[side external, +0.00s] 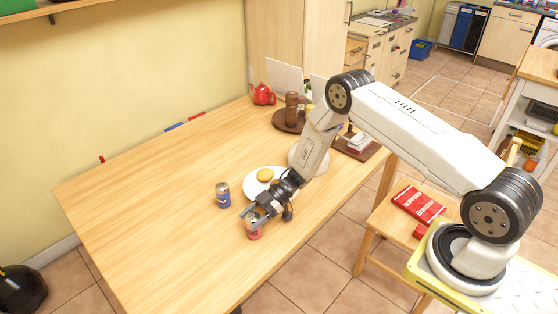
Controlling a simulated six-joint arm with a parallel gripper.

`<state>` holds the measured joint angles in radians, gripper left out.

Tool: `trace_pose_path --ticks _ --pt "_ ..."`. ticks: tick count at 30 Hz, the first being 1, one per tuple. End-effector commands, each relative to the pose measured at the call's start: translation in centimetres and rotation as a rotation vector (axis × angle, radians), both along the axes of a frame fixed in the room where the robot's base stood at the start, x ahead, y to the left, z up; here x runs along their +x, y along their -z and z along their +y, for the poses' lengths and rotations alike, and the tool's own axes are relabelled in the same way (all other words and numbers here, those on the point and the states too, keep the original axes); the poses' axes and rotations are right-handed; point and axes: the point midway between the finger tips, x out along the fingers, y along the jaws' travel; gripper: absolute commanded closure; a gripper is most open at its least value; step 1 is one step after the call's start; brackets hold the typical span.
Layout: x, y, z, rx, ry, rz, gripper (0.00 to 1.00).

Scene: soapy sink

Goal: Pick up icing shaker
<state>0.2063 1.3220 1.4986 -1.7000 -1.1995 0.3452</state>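No object is clearly recognisable as an icing shaker at this size. A small red can-like container (254,232) stands near the front edge of the wooden table, partly hidden by my gripper. A blue can-like container (223,195) stands upright to its left and further back. My gripper (251,216) points down and left, right at the top of the red container. Its fingers look parted, but I cannot tell whether they touch or hold the container.
A white plate (254,187) with a yellow item (265,175) lies just behind my gripper. Further back are a second plate (296,154), a brown round tray (279,123) with brown bottle-like items, and a red teapot (263,95). The table's left half (140,205) is clear.

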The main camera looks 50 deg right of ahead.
Motion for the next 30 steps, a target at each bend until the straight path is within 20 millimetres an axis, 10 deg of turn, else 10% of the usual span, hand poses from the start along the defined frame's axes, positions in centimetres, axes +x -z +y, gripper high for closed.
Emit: trace_pose_path --ticks 4,30 --pt "0.0 0.0 0.0 0.0 0.0 0.0 1.0" --pt "-0.7 -4.1 -0.2 0.0 0.001 0.0 1.0"
